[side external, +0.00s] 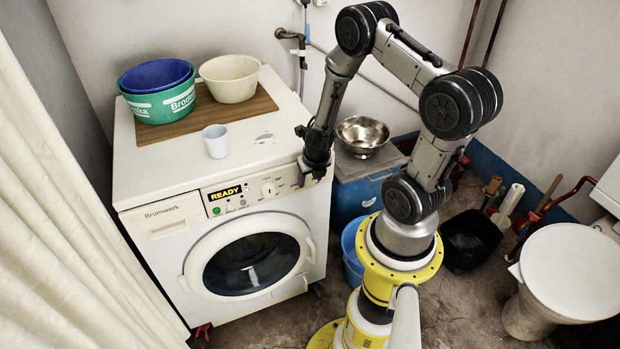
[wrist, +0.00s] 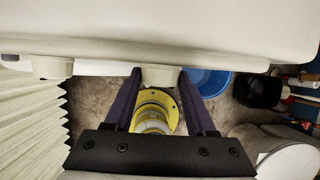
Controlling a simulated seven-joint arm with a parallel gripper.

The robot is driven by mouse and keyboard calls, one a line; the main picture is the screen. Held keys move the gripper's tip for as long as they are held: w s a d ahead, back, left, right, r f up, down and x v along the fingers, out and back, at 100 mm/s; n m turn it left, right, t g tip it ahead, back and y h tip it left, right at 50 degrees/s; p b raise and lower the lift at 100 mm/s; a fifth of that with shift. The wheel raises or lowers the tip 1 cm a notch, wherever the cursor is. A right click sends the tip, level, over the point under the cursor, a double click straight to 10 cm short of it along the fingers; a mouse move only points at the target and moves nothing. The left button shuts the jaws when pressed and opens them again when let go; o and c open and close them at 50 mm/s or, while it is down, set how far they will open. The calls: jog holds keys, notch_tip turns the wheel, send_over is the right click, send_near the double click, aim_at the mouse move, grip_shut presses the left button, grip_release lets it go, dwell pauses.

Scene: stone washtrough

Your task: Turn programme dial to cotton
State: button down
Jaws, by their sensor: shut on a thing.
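The white washing machine (side external: 160,240) stands at the left with a lit "READY" display (side external: 225,192) on its front panel. My gripper (side external: 308,178) is at the right end of that panel. In the wrist view its two dark fingers (wrist: 160,82) are on either side of a pale round dial (wrist: 160,74), shut on it; I take it as the programme dial. The fingers hide this dial in the side view. The dial markings are too small to read.
Blue and green basins (side external: 160,103), a cream bowl (side external: 230,78) and a white cup (side external: 216,141) stand on top of the machine. A metal bowl (side external: 362,133) is behind my arm. A curtain (side external: 60,220) hangs at the left. A blue bucket (side external: 352,262) is below right.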

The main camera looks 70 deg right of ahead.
jog(key=shift+d+t+y, duration=0.1)
jog(key=shift+t+y, duration=0.3)
dwell(0.4)
jog(key=shift+c, duration=1.1)
grip_release()
jog(key=shift+r, duration=0.15)
jog(key=v, duration=1.3)
jog(key=shift+r, duration=0.2)
jog(key=shift+s, duration=0.1)
